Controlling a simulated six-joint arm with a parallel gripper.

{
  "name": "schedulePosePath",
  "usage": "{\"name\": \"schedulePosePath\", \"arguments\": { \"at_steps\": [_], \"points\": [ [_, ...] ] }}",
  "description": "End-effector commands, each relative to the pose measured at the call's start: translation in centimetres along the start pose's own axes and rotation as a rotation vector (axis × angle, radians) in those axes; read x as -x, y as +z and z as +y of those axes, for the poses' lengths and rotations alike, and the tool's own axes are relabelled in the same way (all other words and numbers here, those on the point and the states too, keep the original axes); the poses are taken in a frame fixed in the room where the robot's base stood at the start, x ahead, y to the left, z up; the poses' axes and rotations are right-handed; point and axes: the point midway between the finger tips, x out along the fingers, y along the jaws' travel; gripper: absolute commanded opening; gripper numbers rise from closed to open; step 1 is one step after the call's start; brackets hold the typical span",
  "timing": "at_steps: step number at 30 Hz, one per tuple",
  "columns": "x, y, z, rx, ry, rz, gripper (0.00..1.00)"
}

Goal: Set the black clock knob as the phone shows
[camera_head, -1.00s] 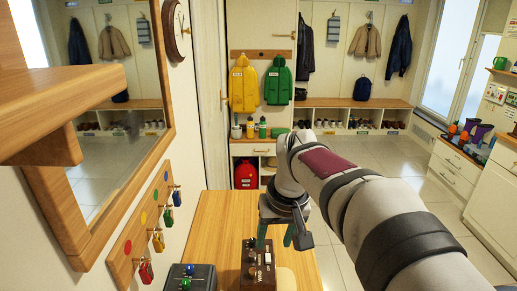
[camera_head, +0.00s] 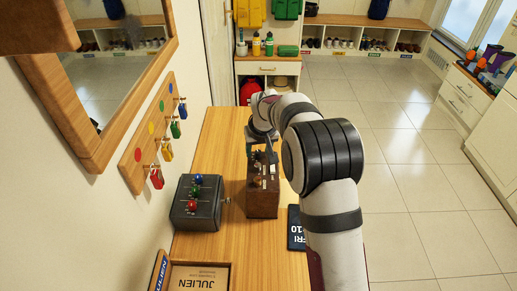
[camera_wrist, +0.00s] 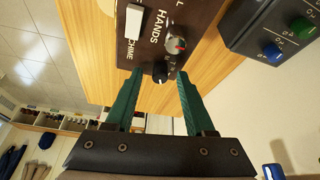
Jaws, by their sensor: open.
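A dark brown box (camera_head: 262,198) stands on the wooden bench top, and it also shows in the wrist view (camera_wrist: 195,18). Its face bears the word HANDS, a grey knob with a red mark (camera_wrist: 176,45), a white switch (camera_wrist: 134,21) and a small black knob (camera_wrist: 160,72). My gripper (camera_wrist: 158,77) is open, its two green fingers on either side of the black knob; I cannot tell whether they touch it. A dark slab reading FRI 10 (camera_head: 296,228) lies right of the box, partly behind my arm. I cannot tell whether it is the phone.
A dark grey box (camera_head: 195,216) with red, green and blue knobs stands left of the brown box. A wooden tray marked JULIEN (camera_head: 200,270) is at the near edge. A key board (camera_head: 147,135) hangs on the left wall. Bare bench (camera_head: 222,130) lies farther back.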

Motion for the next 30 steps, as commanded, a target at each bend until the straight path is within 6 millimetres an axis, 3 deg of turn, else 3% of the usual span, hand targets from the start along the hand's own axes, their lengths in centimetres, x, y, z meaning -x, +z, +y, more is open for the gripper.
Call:
{"name": "schedulePosePath", "arguments": {
  "at_steps": [6, 15, 16, 23, 30],
  "points": [
    [-0.02, -0.01, 0.0, 0.0, 0.0, 0.0, 0.54],
    [0.01, 0.0, 0.0, 0.0, 0.0, 0.0, 0.02],
    [0.01, 0.0, 0.0, 0.0, 0.0, 0.0, 0.0],
    [0.02, 0.0, -0.02, -0.007, 0.003, -0.001, 0.0],
    [0.03, -0.05, -0.22, -0.19, 0.078, -0.002, 0.0]
  ]
}}
